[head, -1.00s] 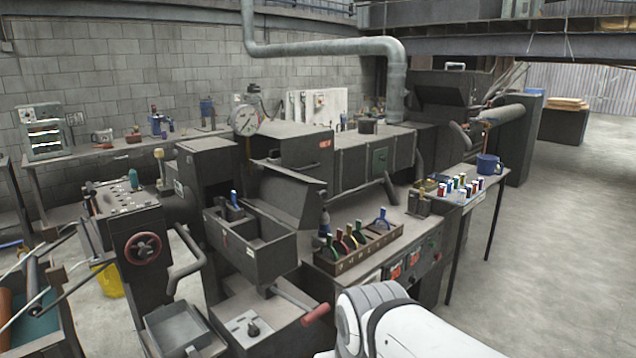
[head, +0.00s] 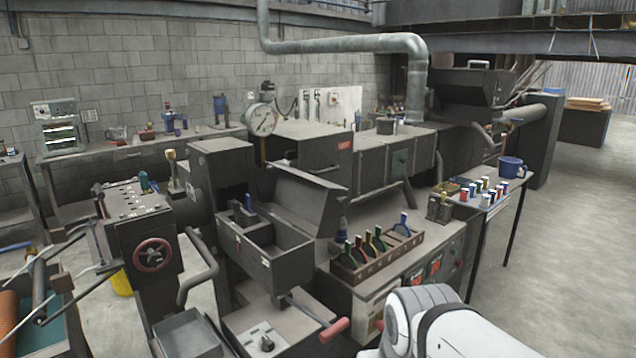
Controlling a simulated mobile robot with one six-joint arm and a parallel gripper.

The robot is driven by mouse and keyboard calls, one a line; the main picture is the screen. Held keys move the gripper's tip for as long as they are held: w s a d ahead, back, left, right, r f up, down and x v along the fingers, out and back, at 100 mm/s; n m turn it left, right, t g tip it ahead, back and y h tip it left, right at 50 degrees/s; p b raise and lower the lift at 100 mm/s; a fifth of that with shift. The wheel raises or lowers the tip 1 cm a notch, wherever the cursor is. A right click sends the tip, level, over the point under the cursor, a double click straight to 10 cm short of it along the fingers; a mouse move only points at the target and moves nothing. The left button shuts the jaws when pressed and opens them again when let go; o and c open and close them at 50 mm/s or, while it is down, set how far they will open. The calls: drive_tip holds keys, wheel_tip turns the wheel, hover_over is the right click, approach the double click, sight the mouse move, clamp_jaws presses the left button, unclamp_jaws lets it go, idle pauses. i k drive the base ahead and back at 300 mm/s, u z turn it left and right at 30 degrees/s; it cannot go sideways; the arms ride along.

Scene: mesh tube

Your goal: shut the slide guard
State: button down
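A dark grey tilted cover (head: 305,208) stands raised behind an open box with compartments (head: 266,250) on the machine in the middle of the head view. It looks like the slide guard, but I cannot tell for sure. A lever with a red grip (head: 335,329) sticks out below the box. My white arm shows at the bottom right, in front of the bench. My gripper is not in view.
A rack of coloured-handled tools (head: 376,252) sits on the bench right of the box. A control console with a red handwheel (head: 152,254) stands at left. The floor at right is clear.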

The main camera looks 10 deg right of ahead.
sight(315, 205)
drive_tip(key=i, duration=1.25)
drive_tip(key=z, duration=0.05)
